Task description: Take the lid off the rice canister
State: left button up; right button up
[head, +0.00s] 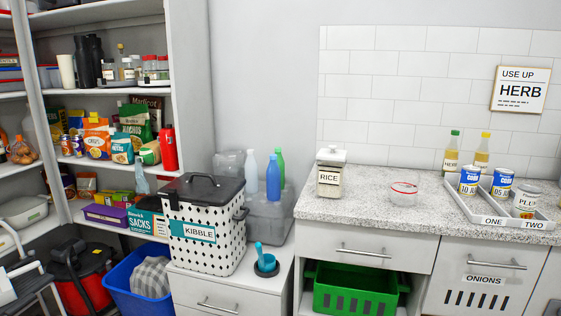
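The rice canister (329,181) stands upright at the left end of the speckled countertop in the head view. It is a clear, squarish jar with a label reading RICE. Its pale lid (331,155) sits on top with a small knob. Neither of my grippers shows in this view.
A dotted KIBBLE bin (205,215) with a dark lid stands left on a lower cabinet. The counter's middle is mostly clear.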

aim_at(332, 153)
jog(key=u, duration=1.3)
jog(key=i, duration=0.25)
jog(key=z, duration=1.4)
jog(key=i, duration=0.95)
jog(key=z, duration=1.05)
